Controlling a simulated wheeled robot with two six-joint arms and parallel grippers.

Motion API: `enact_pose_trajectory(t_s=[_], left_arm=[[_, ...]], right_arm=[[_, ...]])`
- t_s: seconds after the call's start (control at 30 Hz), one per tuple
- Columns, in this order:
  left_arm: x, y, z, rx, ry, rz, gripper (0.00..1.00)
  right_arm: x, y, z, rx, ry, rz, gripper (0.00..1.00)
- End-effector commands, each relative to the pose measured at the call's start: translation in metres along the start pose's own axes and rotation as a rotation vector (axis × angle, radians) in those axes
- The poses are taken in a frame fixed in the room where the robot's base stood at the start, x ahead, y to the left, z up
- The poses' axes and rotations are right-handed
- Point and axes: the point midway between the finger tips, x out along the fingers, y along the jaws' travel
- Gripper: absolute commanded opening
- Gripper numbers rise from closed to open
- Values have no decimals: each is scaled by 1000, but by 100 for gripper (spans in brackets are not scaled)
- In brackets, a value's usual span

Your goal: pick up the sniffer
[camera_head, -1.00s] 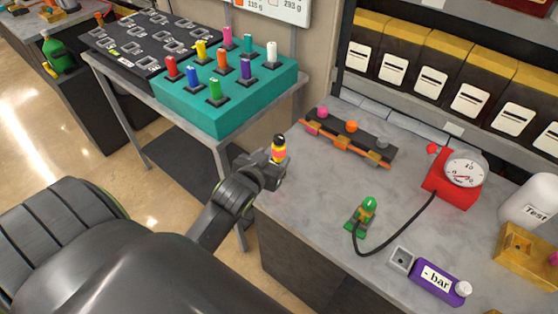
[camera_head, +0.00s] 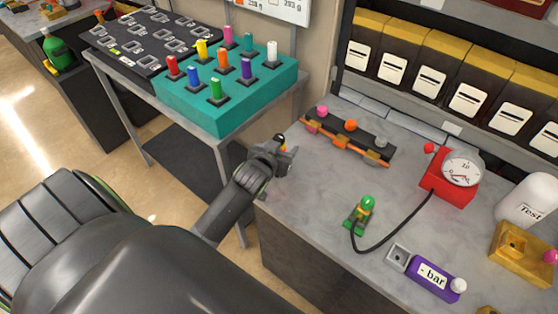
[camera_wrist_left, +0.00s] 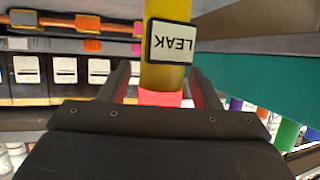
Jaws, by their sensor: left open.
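A yellow cylinder labelled LEAK (camera_wrist_left: 165,75), which looks like the sniffer, stands between the fingers of my left gripper (camera_head: 284,152) in the left wrist view. It has a red band low down, and its upper end is out of that frame. My left gripper is open, with one finger on each side of the cylinder. In the head view the gripper hides most of the cylinder; only a dark tip and a little orange-yellow show. I cannot tell what it rests on. My right gripper is not in view.
The grey workbench (camera_head: 310,235) is just right of the gripper. It carries a dark strip with coloured knobs (camera_head: 350,135), a green fitting (camera_head: 362,212) on a black hose, a red gauge (camera_head: 455,175) and a purple "- bar" block (camera_head: 432,282). A teal block (camera_head: 225,115) stands on the left table.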

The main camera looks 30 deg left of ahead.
Motion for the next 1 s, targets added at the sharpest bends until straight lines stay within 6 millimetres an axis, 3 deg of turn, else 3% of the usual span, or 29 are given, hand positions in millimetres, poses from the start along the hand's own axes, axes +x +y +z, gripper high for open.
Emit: enact_pose_trajectory(t_s=[0.07,0.5,0.77,1.0], left_arm=[[0,0,0,0,0,0,57],[0,0,0,0,0,0,0],[-1,0,-3,0,4,1,0],[-13,0,-35,2,10,1,0]], right_arm=[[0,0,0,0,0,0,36],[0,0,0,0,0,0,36],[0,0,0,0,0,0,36],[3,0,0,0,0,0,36]])
